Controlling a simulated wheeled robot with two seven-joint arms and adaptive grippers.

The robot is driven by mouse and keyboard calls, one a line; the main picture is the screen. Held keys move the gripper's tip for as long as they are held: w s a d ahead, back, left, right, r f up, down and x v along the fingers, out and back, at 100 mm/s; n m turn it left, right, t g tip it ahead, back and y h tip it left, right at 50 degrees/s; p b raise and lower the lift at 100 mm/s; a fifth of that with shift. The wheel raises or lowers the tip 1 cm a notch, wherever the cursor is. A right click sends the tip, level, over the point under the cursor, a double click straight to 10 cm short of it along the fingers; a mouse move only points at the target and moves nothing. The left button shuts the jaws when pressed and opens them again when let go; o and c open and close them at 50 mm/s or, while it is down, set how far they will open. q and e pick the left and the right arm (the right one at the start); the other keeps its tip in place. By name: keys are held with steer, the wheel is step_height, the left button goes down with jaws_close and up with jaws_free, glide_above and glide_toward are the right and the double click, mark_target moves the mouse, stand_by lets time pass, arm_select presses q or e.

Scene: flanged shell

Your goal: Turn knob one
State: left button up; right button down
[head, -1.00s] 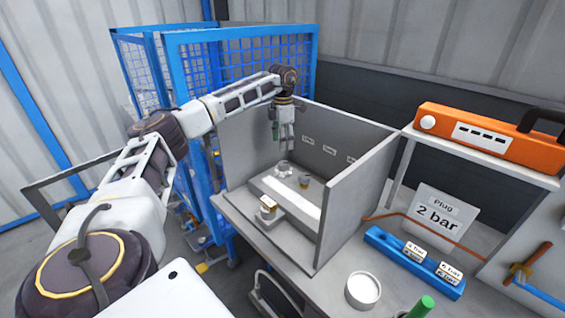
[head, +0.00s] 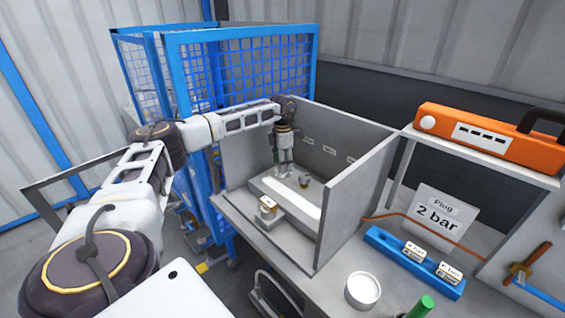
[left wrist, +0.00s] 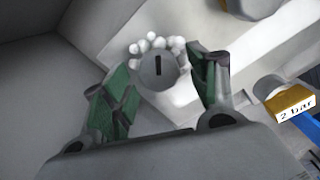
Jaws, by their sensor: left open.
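A round knob (left wrist: 157,68) with a white scalloped rim and a grey slotted face shows in the left wrist view. I take it as knob one, though no number is readable on it. My left gripper (left wrist: 163,88) is open, its green fingers on either side of the knob; I cannot tell if they touch it. In the head view the left gripper (head: 284,168) points down inside the grey open box (head: 345,200) and largely hides this knob. My right gripper is not in view.
A fitting with a yellow label (head: 268,206) stands at the box's front; the label (left wrist: 292,104) reads "2 bar" in the wrist view. The box walls stand close around the gripper. A blue block (head: 415,263), white cup (head: 363,290) and "Plug 2 bar" sign (head: 446,217) are outside, right.

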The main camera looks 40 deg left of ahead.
arm_select(q)
steer(key=c, duration=1)
